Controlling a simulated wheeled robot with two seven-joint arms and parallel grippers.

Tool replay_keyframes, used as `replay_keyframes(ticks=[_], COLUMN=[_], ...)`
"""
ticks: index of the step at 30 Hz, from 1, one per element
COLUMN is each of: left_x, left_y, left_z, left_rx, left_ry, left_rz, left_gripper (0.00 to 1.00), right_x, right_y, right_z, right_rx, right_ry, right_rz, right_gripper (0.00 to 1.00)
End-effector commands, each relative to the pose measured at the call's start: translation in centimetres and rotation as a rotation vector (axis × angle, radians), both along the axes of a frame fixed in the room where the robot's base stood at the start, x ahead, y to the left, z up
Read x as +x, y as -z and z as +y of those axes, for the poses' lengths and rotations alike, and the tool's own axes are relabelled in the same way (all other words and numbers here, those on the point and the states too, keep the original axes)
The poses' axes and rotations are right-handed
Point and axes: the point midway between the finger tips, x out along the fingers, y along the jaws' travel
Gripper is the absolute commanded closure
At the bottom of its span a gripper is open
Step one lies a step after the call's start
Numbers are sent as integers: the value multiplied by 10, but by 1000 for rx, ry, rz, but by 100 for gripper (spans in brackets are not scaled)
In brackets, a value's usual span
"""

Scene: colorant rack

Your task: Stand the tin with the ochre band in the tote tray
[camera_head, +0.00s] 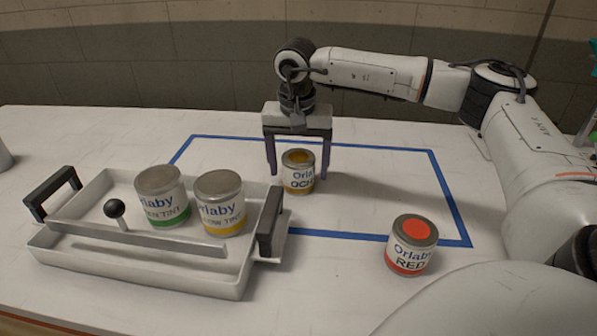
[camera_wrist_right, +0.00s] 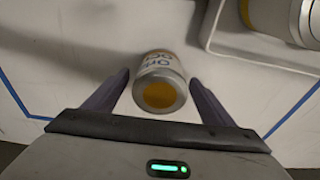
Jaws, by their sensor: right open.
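The tin with the ochre band (camera_head: 299,172) stands upright on the table inside the blue tape outline. Its lid has an ochre spot, and its label reads "Orlaby OCH". My right gripper (camera_head: 300,172) is open above and around it, one finger on each side. In the right wrist view the tin (camera_wrist_right: 160,82) sits between the spread fingers of my right gripper (camera_wrist_right: 160,85), with a gap on both sides. The white tote tray (camera_head: 130,262) stands at the left with black end handles. My left gripper is not in view.
A green-banded tin (camera_head: 163,196) and a yellow-banded tin (camera_head: 219,203) stand in the tray, behind a bar with a black knob (camera_head: 114,208). A red tin (camera_head: 411,245) stands at the front right, by the blue tape (camera_head: 456,218).

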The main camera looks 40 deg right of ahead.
Motion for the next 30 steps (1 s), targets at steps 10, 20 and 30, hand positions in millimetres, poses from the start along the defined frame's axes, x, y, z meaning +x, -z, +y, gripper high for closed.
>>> replay_keyframes(ticks=[10,20,30], left_x=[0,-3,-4], left_y=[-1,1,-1], left_z=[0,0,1], left_rx=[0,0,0], left_ry=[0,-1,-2], left_rz=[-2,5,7], left_gripper=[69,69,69], right_x=[0,1,1], right_y=[-1,-8,-71], right_z=[0,0,1], right_rx=[0,0,1], right_ry=[0,1,-1], right_rz=[0,-4,-4], right_gripper=[67,75,75])
